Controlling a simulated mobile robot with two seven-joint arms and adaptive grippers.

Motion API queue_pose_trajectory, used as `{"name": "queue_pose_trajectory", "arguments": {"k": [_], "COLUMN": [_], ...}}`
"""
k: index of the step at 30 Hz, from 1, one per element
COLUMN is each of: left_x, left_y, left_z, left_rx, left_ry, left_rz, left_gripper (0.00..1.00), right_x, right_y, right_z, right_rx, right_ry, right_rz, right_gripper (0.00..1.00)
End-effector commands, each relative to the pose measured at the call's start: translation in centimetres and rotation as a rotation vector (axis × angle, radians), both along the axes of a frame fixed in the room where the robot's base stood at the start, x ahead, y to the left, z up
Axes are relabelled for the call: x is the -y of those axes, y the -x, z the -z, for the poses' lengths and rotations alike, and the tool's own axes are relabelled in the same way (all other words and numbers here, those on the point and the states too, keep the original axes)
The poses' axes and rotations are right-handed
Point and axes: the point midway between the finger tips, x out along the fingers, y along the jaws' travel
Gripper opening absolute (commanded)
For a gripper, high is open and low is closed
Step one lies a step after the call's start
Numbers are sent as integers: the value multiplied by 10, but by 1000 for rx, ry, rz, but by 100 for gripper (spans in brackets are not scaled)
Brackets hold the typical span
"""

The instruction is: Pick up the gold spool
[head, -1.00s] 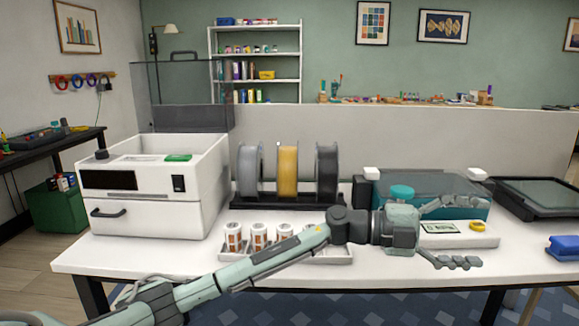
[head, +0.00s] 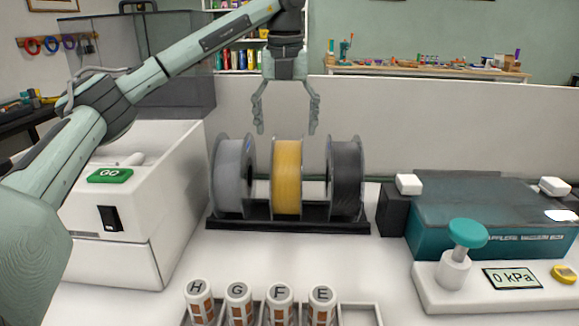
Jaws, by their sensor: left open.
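The gold spool (head: 287,177) stands upright in the middle of a black rack (head: 289,224) on the white table. A light grey spool (head: 229,177) is to its left and a dark grey spool (head: 346,177) to its right, with gaps between. My left gripper (head: 286,130) points down over the gold spool, with its two fingers spread to either side of the spool's top. It is open and empty, and its fingertips appear slightly above the spool's upper rim. My right gripper is not in view.
A tray (head: 359,315) with several labelled canisters (head: 239,302) is in front. A teal box (head: 490,217) and a pump panel with a gauge (head: 512,278) are at the right. A low partition (head: 420,130) stands behind.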

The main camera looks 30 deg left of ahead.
Motion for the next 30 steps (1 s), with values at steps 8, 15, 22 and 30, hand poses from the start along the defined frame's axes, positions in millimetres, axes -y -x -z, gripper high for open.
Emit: {"name": "queue_pose_trajectory", "arguments": {"k": [8,15,22,30], "left_x": [-1,0,-1,-1], "left_y": [-2,-6,-9,-9], "left_z": [20,51,76,78], "left_rx": [-1,-3,1,2], "left_ry": [2,1,3,3], "left_rz": [1,2,2,2], "left_gripper": [80,80,80,75], "right_x": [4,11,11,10], "right_y": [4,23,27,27], "right_z": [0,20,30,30], "right_rx": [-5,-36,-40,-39], "right_ry": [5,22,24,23], "right_rz": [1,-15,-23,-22], "right_gripper": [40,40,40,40]}}
